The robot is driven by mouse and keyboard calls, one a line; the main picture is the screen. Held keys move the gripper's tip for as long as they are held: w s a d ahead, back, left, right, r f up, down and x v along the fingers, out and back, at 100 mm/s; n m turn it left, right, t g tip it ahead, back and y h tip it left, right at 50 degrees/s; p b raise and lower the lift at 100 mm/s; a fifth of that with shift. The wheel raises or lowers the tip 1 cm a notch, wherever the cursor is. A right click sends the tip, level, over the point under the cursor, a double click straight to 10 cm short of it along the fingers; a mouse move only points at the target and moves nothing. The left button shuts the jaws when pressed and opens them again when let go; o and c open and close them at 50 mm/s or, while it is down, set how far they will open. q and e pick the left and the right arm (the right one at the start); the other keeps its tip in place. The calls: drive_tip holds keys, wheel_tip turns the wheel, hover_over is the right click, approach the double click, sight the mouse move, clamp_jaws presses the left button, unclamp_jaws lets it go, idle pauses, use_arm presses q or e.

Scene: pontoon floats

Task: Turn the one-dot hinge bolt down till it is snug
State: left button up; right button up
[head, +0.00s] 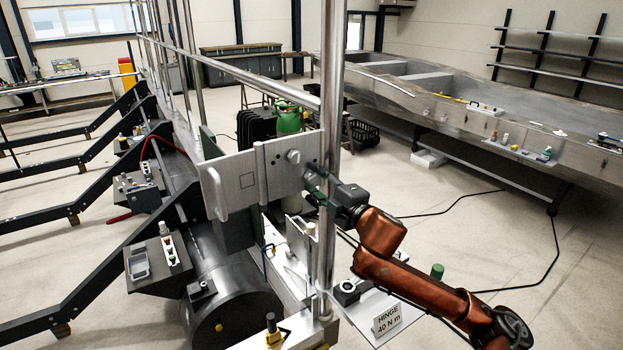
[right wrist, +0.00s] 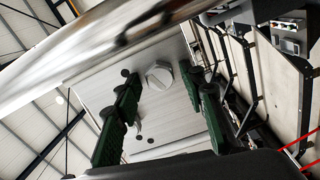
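A pale metal hinge plate (head: 240,180) is fixed beside an upright steel post, with a handle at its left end. A large bolt head (head: 292,156) sits on its right part, and a second bolt (head: 311,168) is lower right, close to the post. Small dark dots mark the plate; I cannot surely match them to bolts. My right gripper (head: 318,190) is by the post, just below the second bolt. In the right wrist view its green fingers (right wrist: 165,105) are apart and empty, with a bolt head (right wrist: 160,75) beyond, in the gap between them. My left gripper is out of view.
The steel post (head: 330,130) stands close by my right gripper and crosses the top of the right wrist view. A sign (head: 387,318) reading "HINGE 40 N m" stands on a small shelf below. A black drum-like float (head: 235,315) is lower left. Open floor lies to the right.

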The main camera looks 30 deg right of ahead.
drive_tip(key=shift+r+n+p, duration=0.1)
drive_tip(key=shift+n+p, duration=0.2)
drive_tip(key=shift+n, duration=0.8)
drive_tip(key=n, duration=0.6)
drive_tip(key=shift+d, duration=0.1)
drive_tip(key=n, duration=0.4)
drive_tip(key=shift+n, duration=0.4)
drive_tip(key=n, duration=0.5)
drive_tip(key=shift+n, duration=0.3)
drive_tip(key=n, duration=1.3)
drive_tip(key=shift+n, duration=0.4)
drive_tip(key=n, duration=0.3)
drive_tip(key=shift+n, duration=0.3)
